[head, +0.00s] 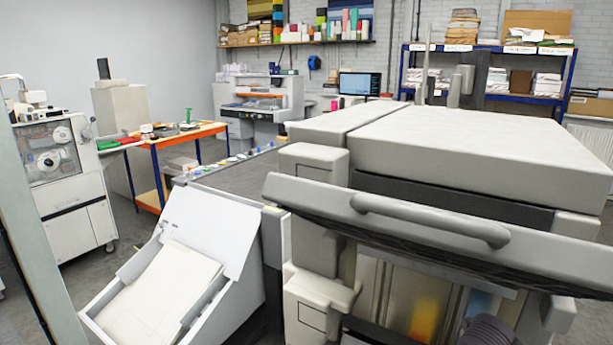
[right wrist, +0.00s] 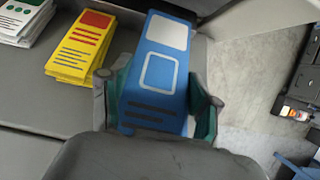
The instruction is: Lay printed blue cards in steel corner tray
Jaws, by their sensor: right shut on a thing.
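In the right wrist view, printed blue cards (right wrist: 157,75) with pale panels and dark lines stand between the fingers of my right gripper (right wrist: 160,90). The gripper is shut on them, with a teal-lined finger at each side. I cannot tell how many cards are held or whether they still touch the grey surface (right wrist: 35,95) beneath. My left gripper is in neither view. I cannot make out a steel corner tray in either view.
A stack of yellow cards (right wrist: 80,50) lies left of the blue ones, with white cards (right wrist: 20,20) beyond. Floor (right wrist: 250,75) shows to the right. In the head view, a large grey printing machine (head: 450,150) fills the right, beside a paper feeder (head: 165,290).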

